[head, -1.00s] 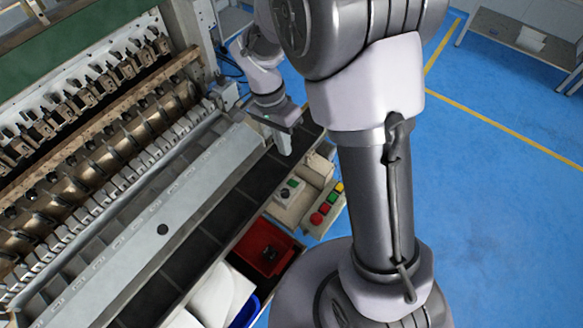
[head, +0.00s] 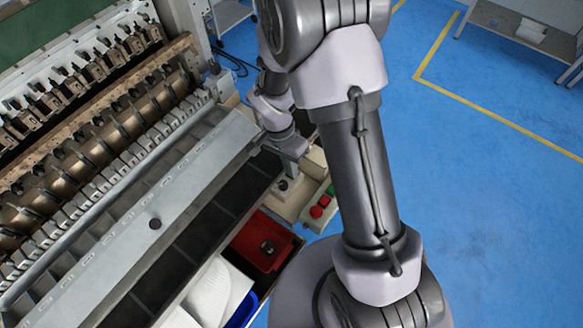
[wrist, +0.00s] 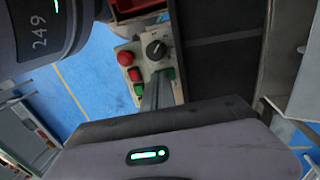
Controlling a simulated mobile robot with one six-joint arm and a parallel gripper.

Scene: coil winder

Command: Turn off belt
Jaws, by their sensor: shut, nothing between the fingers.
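A beige control box (head: 290,205) stands at the end of the dark segmented belt (head: 200,238). My gripper (wrist: 160,76) is shut and empty. In the head view my gripper (head: 291,168) covers part of the box.
A red bin (head: 262,243) holding a dark object sits beside the control box. The coil winder (head: 110,165) fills the left. Blue floor (head: 470,190) is clear on the right. A table (head: 520,30) stands at the far right.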

